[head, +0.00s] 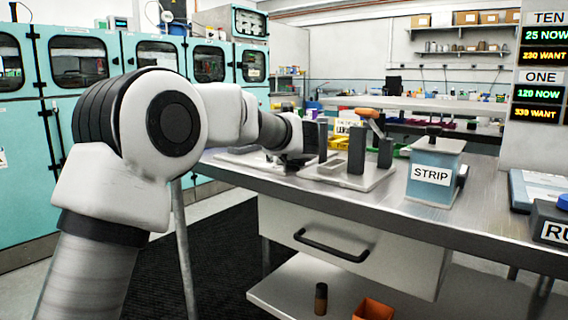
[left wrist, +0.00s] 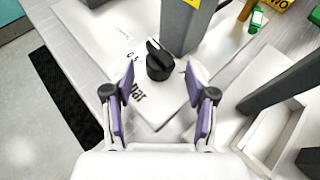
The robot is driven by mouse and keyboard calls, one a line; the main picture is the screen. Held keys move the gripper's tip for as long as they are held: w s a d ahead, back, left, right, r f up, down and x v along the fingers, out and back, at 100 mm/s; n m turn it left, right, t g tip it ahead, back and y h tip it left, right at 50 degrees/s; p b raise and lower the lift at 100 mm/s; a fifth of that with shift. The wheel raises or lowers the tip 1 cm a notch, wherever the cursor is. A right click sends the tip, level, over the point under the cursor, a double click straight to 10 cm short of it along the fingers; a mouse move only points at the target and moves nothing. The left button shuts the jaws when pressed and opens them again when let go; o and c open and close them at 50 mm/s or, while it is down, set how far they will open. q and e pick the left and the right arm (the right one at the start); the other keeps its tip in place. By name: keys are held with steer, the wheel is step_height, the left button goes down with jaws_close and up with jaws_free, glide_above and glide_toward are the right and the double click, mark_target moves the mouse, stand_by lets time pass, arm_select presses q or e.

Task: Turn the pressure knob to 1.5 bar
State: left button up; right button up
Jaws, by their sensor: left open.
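The pressure knob (left wrist: 159,60) is a black round knob with a ridge and a pale pointer line, on a white plate (left wrist: 84,45). In the left wrist view it lies ahead of and between the fingers. Printing near it shows "0.5" and "bar", partly covered by a finger. My left gripper (left wrist: 160,108) is open and empty, its purple-padded fingers on either side, short of the knob. In the head view my left arm (head: 150,130) reaches over the table's far left corner, and its wrist hides the knob. My right gripper is not in view.
A grey post (left wrist: 187,22) stands right behind the knob. To the right are a white plate with dark upright blocks (head: 357,150) and a blue STRIP box (head: 434,172). The metal table (head: 420,212) has clear room along its front edge.

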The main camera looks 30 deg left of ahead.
arm_select(q)
steer(key=shift+x, duration=0.75)
steer(key=shift+r, duration=0.1)
jaws_close()
